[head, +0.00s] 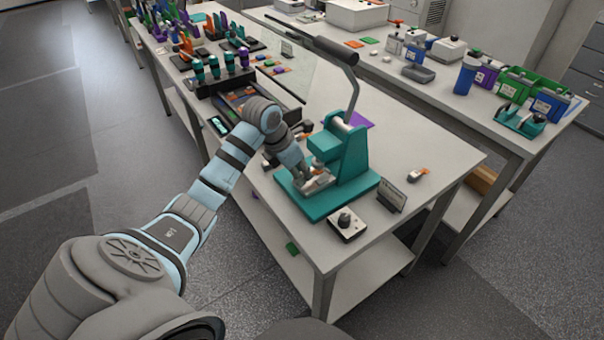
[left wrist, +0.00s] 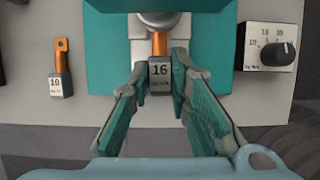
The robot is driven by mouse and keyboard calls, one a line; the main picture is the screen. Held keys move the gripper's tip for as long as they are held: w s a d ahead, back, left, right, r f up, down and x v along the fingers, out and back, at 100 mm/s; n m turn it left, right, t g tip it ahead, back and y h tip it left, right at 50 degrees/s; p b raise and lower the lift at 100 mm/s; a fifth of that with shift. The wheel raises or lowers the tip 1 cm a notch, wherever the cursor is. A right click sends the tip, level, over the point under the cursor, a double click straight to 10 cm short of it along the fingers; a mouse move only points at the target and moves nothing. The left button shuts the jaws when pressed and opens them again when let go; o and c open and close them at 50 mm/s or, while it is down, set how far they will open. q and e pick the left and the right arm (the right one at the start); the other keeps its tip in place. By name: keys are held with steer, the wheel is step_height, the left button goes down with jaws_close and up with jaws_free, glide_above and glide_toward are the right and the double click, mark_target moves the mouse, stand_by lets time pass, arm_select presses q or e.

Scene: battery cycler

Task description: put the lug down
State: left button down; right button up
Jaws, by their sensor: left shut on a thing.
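The lug marked 16 (left wrist: 160,72), a grey block with a copper-coloured tongue, is between the fingertips of my left gripper (left wrist: 160,86). The gripper is shut on it. The lug is at the front of the teal press (head: 343,152), its tongue pointing to a pale metal part of the press (left wrist: 140,48). I cannot tell whether the tongue is inside that part. In the head view my left gripper (head: 318,182) is low over the press's teal base (head: 300,207), and the lug is not clear there. My right gripper is not in view.
A lug marked 10 (left wrist: 58,82) lies on the bench left of the press in the wrist view. A dial box (head: 347,226) and a small sign (head: 391,197) stand near the press. The press's long lever (head: 352,92) rises above it. The bench's right corner (head: 450,165) is mostly clear.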

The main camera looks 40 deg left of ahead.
arm_select(q)
steer(key=shift+w+d+f, duration=0.2)
steer(key=shift+w+f, duration=0.2)
steer(key=shift+a+f, duration=0.1)
steer(key=shift+f, duration=0.3)
steer(key=shift+f, duration=0.1)
steer(key=c, duration=1.5)
jaws_free()
steer(key=v, duration=1.2)
steer(key=shift+p, duration=0.3)
